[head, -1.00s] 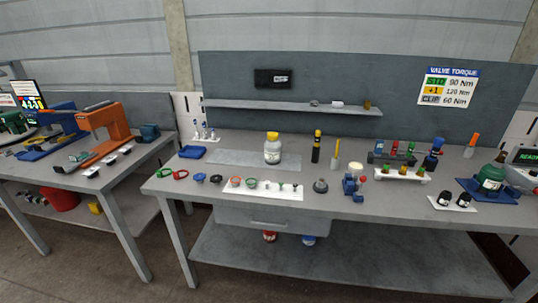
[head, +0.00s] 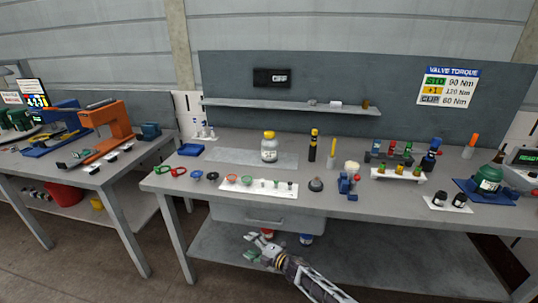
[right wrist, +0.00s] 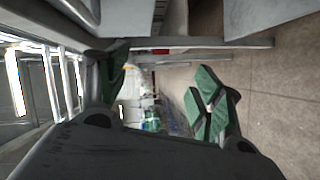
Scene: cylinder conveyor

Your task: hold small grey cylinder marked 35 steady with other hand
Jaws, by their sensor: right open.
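I cannot make out a small grey cylinder marked 35 in either view; no such number is readable. A small dark grey round piece (head: 316,184) sits near the front edge of the bench, too small to tell more. My right gripper (head: 256,246) is in front of and below the bench's front edge, by the drawer, apart from everything on top. In the right wrist view its green-padded fingers (right wrist: 160,88) are spread with nothing held between them. My left gripper is not in view.
The workbench (head: 400,208) holds a yellow-capped white bottle (head: 269,148), a white strip with small parts (head: 255,187), a blue clamp-like fixture (head: 347,184) and a white rack (head: 400,175). A drawer (head: 265,220) hangs under it. A second bench with an orange machine (head: 102,122) stands left.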

